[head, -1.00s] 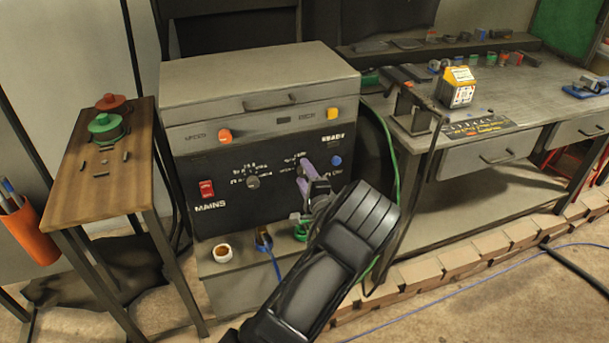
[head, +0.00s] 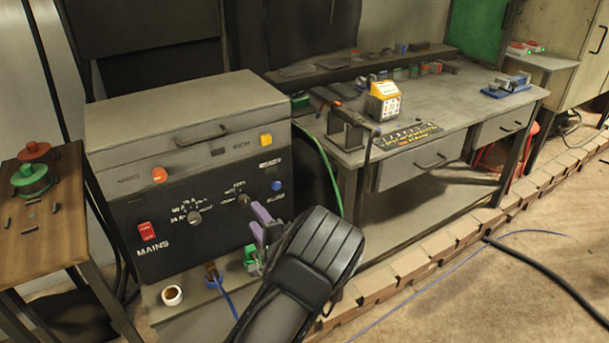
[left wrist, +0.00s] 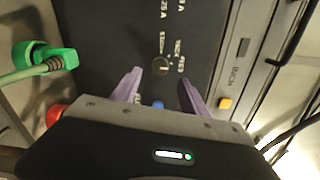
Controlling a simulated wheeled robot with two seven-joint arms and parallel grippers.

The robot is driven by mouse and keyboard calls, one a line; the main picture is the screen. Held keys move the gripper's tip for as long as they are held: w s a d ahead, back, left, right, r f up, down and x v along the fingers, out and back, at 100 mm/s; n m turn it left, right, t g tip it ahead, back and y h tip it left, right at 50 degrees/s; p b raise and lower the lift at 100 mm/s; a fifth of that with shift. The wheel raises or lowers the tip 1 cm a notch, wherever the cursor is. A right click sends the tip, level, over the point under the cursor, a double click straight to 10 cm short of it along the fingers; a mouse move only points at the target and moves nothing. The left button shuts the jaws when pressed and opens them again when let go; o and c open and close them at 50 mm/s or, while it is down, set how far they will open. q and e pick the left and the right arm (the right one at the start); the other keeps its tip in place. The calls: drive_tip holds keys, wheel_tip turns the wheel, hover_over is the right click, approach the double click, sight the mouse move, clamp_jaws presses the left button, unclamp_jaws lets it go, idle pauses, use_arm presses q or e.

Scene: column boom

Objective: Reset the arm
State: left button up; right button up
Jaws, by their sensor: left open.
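My left arm comes up from the bottom of the head view. Its left gripper (head: 258,219) has purple fingers and stands in front of the machine's dark control panel (head: 160,218). In the left wrist view the two fingers (left wrist: 157,88) are spread apart with nothing between them. A round knob (left wrist: 161,65) on the panel lies beyond the gap between the fingertips. I cannot tell the exact distance to the panel. My right gripper is in neither view.
The machine has a red mains switch (head: 146,231), an orange knob (head: 159,174) and a yellow button (head: 266,140). A green connector (left wrist: 45,58) is beside the gripper. A workbench (head: 440,112) stands right, a wooden table (head: 65,225) left. Brick edging (head: 455,235) and cables cross the floor.

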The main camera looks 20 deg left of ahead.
use_arm(q)
drive_tip(key=shift+f, duration=0.1)
drive_tip(key=s+d+f+n+g+h+p, duration=0.15)
drive_tip(key=s+d+f+h, duration=0.3)
drive_tip(key=f, duration=0.55)
drive_tip(key=s+d+f+n+g+h+p, duration=0.1)
drive_tip(key=s+d+f+n+g+h, duration=0.2)
drive_tip(key=s+d+f, duration=0.45)
drive_tip(key=s+d+f+n+g+h, duration=0.1)
drive_tip(key=s+d+h, duration=0.4)
drive_tip(key=s+d, duration=0.5)
drive_tip(key=s+d+f+n+g+h+p, duration=0.1)
drive_tip(key=s+d+n+g+h, duration=0.3)
drive_tip(key=s+d, duration=0.6)
drive_tip(key=d+n+h, duration=0.1)
drive_tip(key=d+h, duration=0.1)
drive_tip(key=d, duration=0.1)
drive_tip(key=shift+s+d+f, duration=0.2)
drive_tip(key=shift+d+f, duration=0.1)
